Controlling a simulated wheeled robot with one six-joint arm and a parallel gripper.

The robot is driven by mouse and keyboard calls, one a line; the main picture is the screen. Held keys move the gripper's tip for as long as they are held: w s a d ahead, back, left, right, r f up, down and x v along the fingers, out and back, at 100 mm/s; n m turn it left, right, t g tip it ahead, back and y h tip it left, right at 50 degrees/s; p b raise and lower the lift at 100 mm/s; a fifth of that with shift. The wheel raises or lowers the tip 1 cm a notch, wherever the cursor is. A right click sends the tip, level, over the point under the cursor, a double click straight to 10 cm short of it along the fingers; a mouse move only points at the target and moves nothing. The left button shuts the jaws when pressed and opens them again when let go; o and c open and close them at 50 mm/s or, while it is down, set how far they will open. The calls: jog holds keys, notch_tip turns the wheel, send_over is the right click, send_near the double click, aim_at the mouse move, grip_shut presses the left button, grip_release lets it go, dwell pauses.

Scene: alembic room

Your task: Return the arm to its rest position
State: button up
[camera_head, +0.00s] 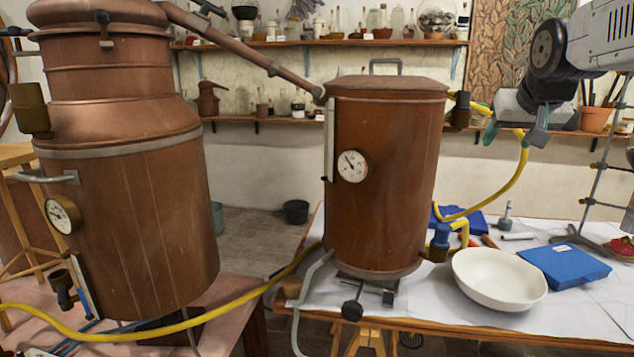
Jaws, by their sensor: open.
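My gripper (513,134) hangs from my arm at the upper right of the head view, in front of the back wall and shelf. Its two teal-tipped fingers are spread apart with nothing between them. It is raised well above the table (590,312), above and apart from the white bowl (500,278) and the blue box (564,266). My arm comes in from the top right edge.
A copper vessel (385,185) stands on the table left of my gripper, joined by a pipe to a larger copper still (125,215). A yellow hose (515,178) curves just below my gripper. A metal stand (600,165) rises at right.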

jog(key=s+a+f+g, duration=0.2)
jog(key=s+f, duration=0.4)
jog(key=s, duration=0.4)
jog(key=s+a+f+n+g+y, duration=0.1)
jog(key=s+a+f+g, duration=0.2)
jog(key=s+f, duration=0.3)
jog(key=s+a+f+n+g+y, duration=0.1)
jog(key=s+a+f, duration=0.4)
jog(key=s, duration=1.1)
jog(key=shift+s+f+g, duration=0.2)
jog(key=shift+f+g, duration=0.6)
jog(key=shift+f, duration=0.15)
jog(key=shift+a, duration=0.1)
